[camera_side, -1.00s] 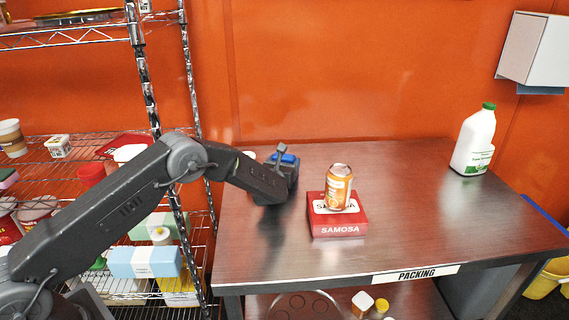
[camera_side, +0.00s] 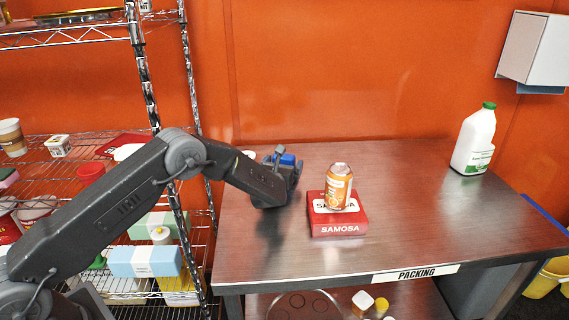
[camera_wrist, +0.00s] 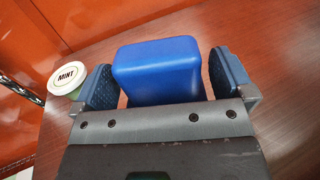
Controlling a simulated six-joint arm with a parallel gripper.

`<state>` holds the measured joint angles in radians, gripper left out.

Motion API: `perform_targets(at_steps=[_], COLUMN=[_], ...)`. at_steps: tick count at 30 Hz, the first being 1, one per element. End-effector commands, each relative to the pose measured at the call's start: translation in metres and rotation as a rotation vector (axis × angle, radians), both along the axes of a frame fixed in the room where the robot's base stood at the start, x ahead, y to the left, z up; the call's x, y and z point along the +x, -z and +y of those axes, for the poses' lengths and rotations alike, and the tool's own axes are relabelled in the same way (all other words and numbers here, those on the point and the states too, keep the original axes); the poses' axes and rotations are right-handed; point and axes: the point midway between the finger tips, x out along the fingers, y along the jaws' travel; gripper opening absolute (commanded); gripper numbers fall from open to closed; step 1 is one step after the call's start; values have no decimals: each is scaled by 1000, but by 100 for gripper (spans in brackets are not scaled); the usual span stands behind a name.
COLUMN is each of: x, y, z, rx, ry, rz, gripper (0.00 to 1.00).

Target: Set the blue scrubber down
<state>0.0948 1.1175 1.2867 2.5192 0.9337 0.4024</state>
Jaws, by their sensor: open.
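The blue scrubber (camera_wrist: 160,72) is a solid blue block with rounded edges. In the wrist view it stands between the two dark blue finger pads of my gripper (camera_wrist: 163,84), with a gap visible on each side. My gripper is open around it. In the side view the scrubber (camera_side: 287,160) shows only in part behind my gripper (camera_side: 283,170), at the back left of the steel table (camera_side: 420,225). My gripper hides its underside, so I cannot see its contact with the table.
A red samosa box (camera_side: 338,228) with an orange can (camera_side: 339,188) on top stands just right of my gripper. A mint tub (camera_wrist: 66,78) is close to the left finger. A milk jug (camera_side: 474,142) stands far right. The table's middle right is clear.

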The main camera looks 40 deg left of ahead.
Motion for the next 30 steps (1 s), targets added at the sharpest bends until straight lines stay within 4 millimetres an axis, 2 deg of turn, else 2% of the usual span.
perform_targets(at_steps=[3, 6, 12, 16, 23, 26, 29, 30], x=[-17, -15, -15, -15, -17, -29, -58, -74], y=[-2, -27, -58, -68, -75, -92, -122, -134], z=[-8, -6, -6, -6, -4, 5, 21, 29], rx=[1, -1, 0, 0, -12, -83, -239, -321], ry=[3, 0, 0, 0, -10, -67, -186, -246], rz=[0, -8, -4, -3, -5, -29, -76, -100], gripper=[100, 100, 100, 100, 100, 100, 100, 100])
